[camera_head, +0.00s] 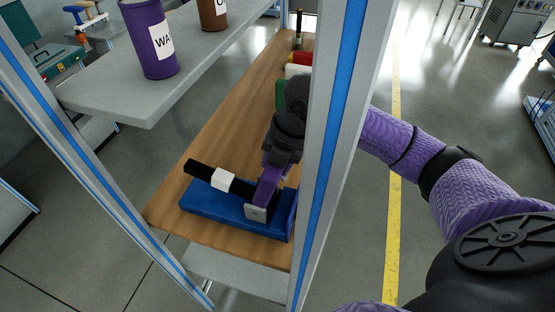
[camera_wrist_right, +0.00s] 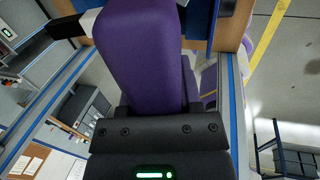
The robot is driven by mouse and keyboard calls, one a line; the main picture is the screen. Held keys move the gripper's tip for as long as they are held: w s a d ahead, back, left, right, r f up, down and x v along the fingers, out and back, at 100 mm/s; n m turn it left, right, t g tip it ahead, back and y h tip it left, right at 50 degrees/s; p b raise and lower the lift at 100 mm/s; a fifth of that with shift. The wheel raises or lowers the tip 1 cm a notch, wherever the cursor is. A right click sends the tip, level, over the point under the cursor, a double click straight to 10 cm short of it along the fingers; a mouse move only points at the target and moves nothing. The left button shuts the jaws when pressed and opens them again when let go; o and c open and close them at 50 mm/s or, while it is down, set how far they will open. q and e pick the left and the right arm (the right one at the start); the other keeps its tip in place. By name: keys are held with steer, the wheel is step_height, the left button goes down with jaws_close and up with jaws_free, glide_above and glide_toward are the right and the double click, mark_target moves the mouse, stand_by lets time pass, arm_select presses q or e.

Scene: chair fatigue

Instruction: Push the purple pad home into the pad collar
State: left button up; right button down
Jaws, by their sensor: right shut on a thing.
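The purple pad (camera_wrist_right: 140,60) fills the upper middle of the right wrist view. My right gripper (camera_wrist_right: 160,112) is shut on it. In the head view, my right gripper (camera_head: 280,155) is over the blue base (camera_head: 215,204), with purple (camera_head: 268,188) slanting down below it. A black bar (camera_head: 205,171) with a white block (camera_head: 222,179) around it lies over the base. A light grey block (camera_head: 256,213) sits at the purple part's lower end. I cannot tell which block is the pad collar, or whether the pad is seated. My left gripper is not in view.
The base stands on a wooden bench (camera_head: 215,120) near its front end. A grey upright post (camera_head: 340,120) with a blue stripe stands close beside my right arm. A grey shelf (camera_head: 110,100) above holds a purple can (camera_head: 150,40) and a brown can (camera_head: 213,14).

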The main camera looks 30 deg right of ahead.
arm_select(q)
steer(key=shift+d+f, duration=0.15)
arm_select(e)
steer(key=shift+f, duration=0.15)
steer(key=shift+f, duration=0.2)
steer(key=shift+c, duration=1)
jaws_free()
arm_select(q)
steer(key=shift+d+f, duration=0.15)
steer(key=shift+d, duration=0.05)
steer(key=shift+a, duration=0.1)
arm_select(e)
steer(key=shift+r, duration=0.35)
steer(key=v, duration=0.9)
steer(key=shift+p, duration=0.3)
steer(key=shift+r, duration=0.1)
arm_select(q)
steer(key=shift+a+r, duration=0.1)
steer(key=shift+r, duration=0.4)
